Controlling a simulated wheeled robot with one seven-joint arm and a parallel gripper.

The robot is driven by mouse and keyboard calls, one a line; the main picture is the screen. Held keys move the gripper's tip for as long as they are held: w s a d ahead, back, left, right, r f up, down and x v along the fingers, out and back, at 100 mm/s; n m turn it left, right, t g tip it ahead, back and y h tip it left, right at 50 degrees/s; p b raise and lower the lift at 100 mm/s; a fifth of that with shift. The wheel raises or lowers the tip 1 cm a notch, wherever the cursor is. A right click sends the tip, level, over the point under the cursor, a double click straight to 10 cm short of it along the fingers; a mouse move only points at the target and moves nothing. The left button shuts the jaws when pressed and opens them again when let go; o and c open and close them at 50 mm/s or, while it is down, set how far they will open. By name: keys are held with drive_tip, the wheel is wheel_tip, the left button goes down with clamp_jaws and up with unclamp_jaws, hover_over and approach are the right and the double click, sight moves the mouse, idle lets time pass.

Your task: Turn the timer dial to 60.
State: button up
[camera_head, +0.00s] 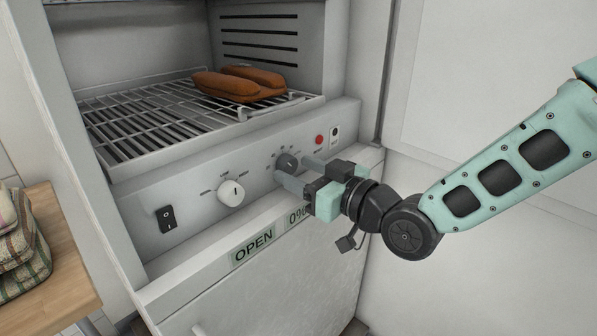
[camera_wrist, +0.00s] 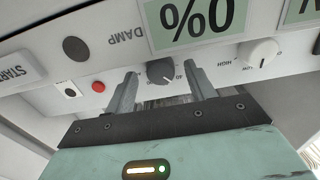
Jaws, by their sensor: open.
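The timer dial is a dark grey round knob (camera_head: 287,161) on the dryer's light control panel (camera_head: 255,182), with small numbers around it. It also shows in the wrist view (camera_wrist: 160,71), upside down, where "40" seems to be printed beside it. Its pointer setting is too small to read. My gripper (camera_head: 292,172) is open in front of the panel. In the wrist view its two fingertips (camera_wrist: 160,76) stand on either side of the dial with gaps. I cannot tell whether they touch it or how far they reach along it.
A white knob marked LOW and HIGH (camera_head: 231,193) and a black rocker switch (camera_head: 167,218) are left of the dial. A red button (camera_head: 319,139) is to its right. Sausage-shaped brown items (camera_head: 240,85) lie on the rack above. A wooden table (camera_head: 62,250) stands at the left.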

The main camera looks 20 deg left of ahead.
drive_tip(key=shift+w+a, duration=0.15)
drive_tip(key=shift+a, duration=0.2)
drive_tip(key=shift+c, duration=0.3)
drive_tip(key=c, duration=0.9)
drive_tip(key=shift+m, duration=0.3)
drive_tip(key=m+p, duration=0.1)
drive_tip(key=m, duration=0.3)
drive_tip(key=shift+p, duration=0.35)
drive_tip(key=shift+m+p, duration=0.55)
drive_tip(key=shift+m, duration=1.25)
